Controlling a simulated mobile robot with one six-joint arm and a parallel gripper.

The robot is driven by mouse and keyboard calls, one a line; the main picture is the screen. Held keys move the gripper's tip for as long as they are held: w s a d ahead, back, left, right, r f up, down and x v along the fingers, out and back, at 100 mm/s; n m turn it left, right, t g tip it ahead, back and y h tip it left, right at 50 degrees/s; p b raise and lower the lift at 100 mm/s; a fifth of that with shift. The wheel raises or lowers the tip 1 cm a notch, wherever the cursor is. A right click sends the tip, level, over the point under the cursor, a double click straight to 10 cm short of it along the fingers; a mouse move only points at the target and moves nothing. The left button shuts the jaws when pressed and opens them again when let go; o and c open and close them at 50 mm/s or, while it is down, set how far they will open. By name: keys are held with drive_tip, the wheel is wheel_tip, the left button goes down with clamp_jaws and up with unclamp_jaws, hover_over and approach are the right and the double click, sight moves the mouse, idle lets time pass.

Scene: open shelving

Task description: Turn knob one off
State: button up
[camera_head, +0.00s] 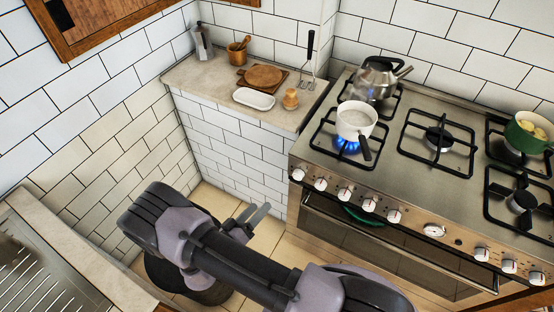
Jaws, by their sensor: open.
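The stove (400,130) stands at the right with a row of white knobs along its front edge. The leftmost knob (297,174) is unobstructed; no label shows which is knob one. A blue flame (346,144) burns under a white saucepan (356,118) on the front left burner. My gripper (258,211) is open and empty, in front of the tiled wall and left of the knobs, apart from them. My arm crosses the lower middle of the view.
A kettle (378,76) stands at the back left burner and a green pot (527,134) at the right. A green towel (362,217) hangs at the oven handle. The counter (205,82) holds a moka pot, boards and a white dish. A sink drainer (38,265) is at lower left.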

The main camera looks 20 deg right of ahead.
drive_tip(key=s+n+h, duration=0.1)
drive_tip(key=s, duration=0.1)
drive_tip(key=t+b, duration=0.1)
drive_tip(key=b, duration=0.2)
approach(295, 177)
drive_tip(key=shift+n, duration=0.4)
drive_tip(key=x, duration=0.9)
drive_tip(key=shift+s, duration=0.1)
drive_tip(key=shift+c, duration=0.4)
clamp_jaws()
